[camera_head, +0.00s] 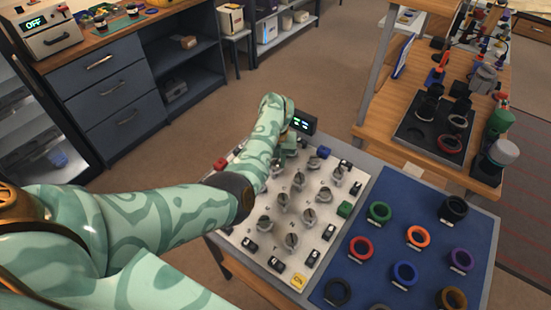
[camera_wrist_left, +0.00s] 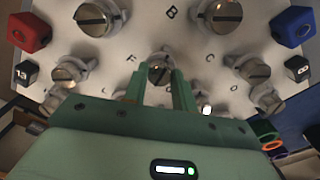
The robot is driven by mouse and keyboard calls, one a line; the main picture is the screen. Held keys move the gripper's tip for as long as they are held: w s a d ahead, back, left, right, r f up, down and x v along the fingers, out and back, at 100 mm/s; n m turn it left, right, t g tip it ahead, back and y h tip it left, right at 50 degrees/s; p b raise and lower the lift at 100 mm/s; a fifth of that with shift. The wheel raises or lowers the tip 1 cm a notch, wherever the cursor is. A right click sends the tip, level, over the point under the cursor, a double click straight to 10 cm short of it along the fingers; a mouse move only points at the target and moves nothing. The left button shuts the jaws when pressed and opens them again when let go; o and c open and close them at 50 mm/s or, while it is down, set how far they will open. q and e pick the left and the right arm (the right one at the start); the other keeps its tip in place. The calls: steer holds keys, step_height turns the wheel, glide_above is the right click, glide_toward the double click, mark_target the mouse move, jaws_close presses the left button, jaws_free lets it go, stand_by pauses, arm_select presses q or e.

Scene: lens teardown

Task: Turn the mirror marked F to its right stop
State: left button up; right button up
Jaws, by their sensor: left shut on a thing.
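The white board (camera_head: 245,200) carries several round slotted mirrors on grey mounts. In the left wrist view, the letter F (camera_wrist_left: 131,58) is printed just left of the middle mirror (camera_wrist_left: 163,72), with a C to that mirror's right. My left gripper (camera_wrist_left: 162,90) has its two green fingers on either side of this mirror and is shut on it. Its slot looks slightly tilted from level. In the head view my left gripper (camera_head: 288,150) reaches over the far part of the board, and my arm hides part of the mirrors there. My right gripper is not in view.
Red (camera_head: 220,164), blue (camera_head: 323,152) and green (camera_head: 345,209) blocks sit at the board's edges, with several small black blocks. A blue mat (camera_head: 385,250) with coloured rings lies right.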

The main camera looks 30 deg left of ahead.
mark_target(276, 163)
arm_select(q)
steer(key=m+p, duration=0.1)
steer(key=m, duration=0.5)
steer(key=shift+r+m+p, duration=0.1)
steer(key=shift+m+p, duration=0.2)
steer(key=m+p, duration=0.1)
steer(key=m, duration=0.4)
steer(key=shift+m, duration=0.4)
steer(key=o, duration=1)
step_height(276, 163, up, 16)
steer(key=p, duration=0.8)
